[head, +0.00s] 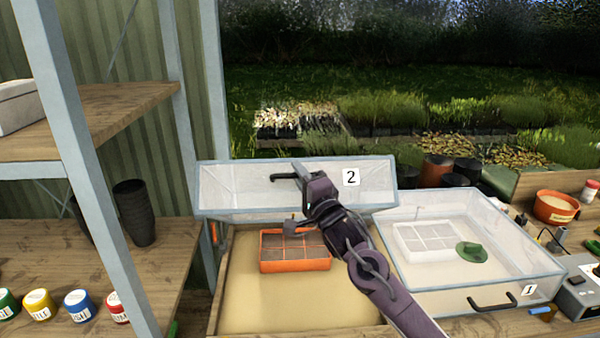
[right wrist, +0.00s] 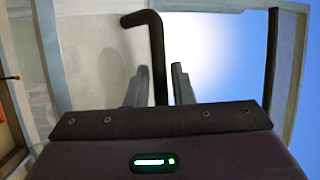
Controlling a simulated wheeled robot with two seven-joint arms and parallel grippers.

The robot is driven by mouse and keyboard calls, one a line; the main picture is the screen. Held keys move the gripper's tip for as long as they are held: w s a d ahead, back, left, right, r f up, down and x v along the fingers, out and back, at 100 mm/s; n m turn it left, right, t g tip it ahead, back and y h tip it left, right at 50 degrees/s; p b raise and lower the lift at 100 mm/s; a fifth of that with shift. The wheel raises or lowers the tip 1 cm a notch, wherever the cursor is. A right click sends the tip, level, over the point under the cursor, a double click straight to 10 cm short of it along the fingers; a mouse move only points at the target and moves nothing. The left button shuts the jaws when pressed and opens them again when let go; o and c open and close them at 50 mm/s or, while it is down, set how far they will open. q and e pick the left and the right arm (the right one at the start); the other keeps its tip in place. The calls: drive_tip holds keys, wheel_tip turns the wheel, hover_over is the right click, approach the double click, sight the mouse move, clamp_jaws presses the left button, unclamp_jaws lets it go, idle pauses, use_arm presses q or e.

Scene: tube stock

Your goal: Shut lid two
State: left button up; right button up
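Lid two (head: 235,188) is a clear panel with a pale grey frame and a "2" label. It stands raised and tilted at the back of the left box (head: 222,290). A black handle (head: 283,177) is on its panel. My right gripper (head: 303,172) is at this handle. In the right wrist view the handle (right wrist: 157,50) runs down between the fingers, with a gap to the right finger (right wrist: 182,85); the left one is a blurred dark shape. My left gripper is not in view.
An orange seed tray (head: 295,265) lies on sand in the left box, under my right arm. Lid one (head: 450,285) is down over the right box, with a white tray (head: 430,242) and green item inside. Shelves with a grey post (head: 75,150) stand left.

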clamp_jaws()
drive_tip(key=shift+f, duration=0.1)
use_arm(q)
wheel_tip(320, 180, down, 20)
drive_tip(key=b, duration=2)
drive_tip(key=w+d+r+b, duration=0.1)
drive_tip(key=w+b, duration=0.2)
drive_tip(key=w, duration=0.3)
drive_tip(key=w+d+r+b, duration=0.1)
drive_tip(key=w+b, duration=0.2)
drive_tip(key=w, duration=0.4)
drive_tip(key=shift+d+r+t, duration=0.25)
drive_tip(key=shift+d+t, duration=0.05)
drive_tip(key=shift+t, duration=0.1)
use_arm(e)
drive_tip(key=s+f+n+t+y, duration=0.1)
drive_tip(key=s+f, duration=0.4)
drive_tip(key=f, duration=0.4)
drive_tip(key=s+f+n+t+y, duration=0.1)
drive_tip(key=s+f, duration=0.4)
drive_tip(key=f, duration=0.5)
drive_tip(key=s+f+n+t+y, duration=0.1)
drive_tip(key=s+f+n+y, duration=0.1)
drive_tip(key=s+f, duration=0.3)
drive_tip(key=shift+s+f+y, duration=0.2)
drive_tip(key=shift+f+y, duration=0.2)
drive_tip(key=shift+f, duration=1.9)
